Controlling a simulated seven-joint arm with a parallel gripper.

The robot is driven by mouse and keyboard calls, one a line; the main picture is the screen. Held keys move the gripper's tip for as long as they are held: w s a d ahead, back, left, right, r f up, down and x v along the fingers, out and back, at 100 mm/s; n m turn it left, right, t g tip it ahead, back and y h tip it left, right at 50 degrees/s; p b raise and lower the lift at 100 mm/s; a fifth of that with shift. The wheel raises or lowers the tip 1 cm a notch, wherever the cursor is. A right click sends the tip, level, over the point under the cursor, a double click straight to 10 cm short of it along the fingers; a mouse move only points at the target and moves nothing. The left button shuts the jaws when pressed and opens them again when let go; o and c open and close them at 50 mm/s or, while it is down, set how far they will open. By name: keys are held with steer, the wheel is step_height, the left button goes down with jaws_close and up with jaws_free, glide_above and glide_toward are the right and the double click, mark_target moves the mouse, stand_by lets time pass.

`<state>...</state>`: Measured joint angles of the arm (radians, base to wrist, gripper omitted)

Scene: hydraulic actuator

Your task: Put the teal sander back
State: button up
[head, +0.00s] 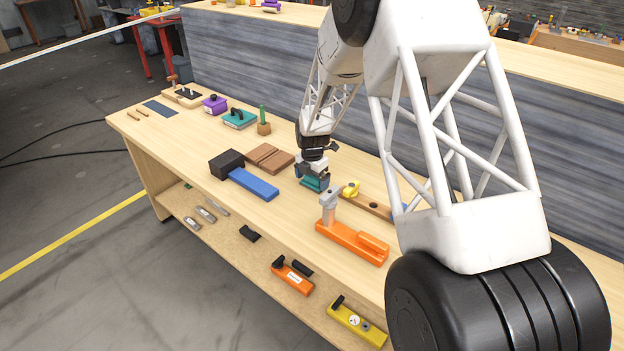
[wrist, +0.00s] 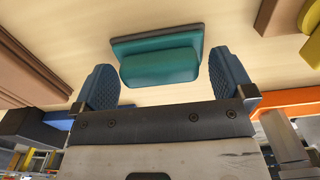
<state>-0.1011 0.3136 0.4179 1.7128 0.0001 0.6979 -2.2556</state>
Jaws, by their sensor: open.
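A teal block with a rounded upper part on a wider, darker teal base, which looks like the teal sander (wrist: 160,62), lies on the bench in the wrist view. In the head view it shows as a small teal shape (head: 314,185) under my gripper (head: 312,172). My gripper is open, with its two blue ridged fingers apart and nothing held. In the wrist view the sander is beyond and between the fingertips, with bare wood showing beside it. Another teal item with black parts on top (head: 239,119) sits farther back on the bench.
Brown blocks (head: 269,157), a black block with a blue bar (head: 253,184), an orange tool with a grey post (head: 352,242) and a yellow piece on a wooden bar (head: 351,189) surround the gripper. A lower shelf (head: 223,235) holds more tools.

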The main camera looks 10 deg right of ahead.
mark_target(313, 178)
step_height(313, 178, up, 12)
stand_by(0.7)
stand_by(0.4)
steer(key=shift+r, duration=0.15)
steer(key=s+d+r+m+t, duration=0.1)
steer(key=s+d+r+m, duration=0.2)
steer(key=s+r+m, duration=0.7)
steer(key=s+d+r+m, duration=0.3)
steer(key=s+r, duration=0.4)
steer(key=s, duration=0.7)
steer(key=s+d+m+t, duration=0.1)
steer(key=s+d+m, duration=0.1)
steer(key=s+m, duration=1.2)
steer(key=s, duration=1.2)
steer(key=shift+s+d+r+t, duration=0.25)
steer(key=shift+r+t, duration=0.05)
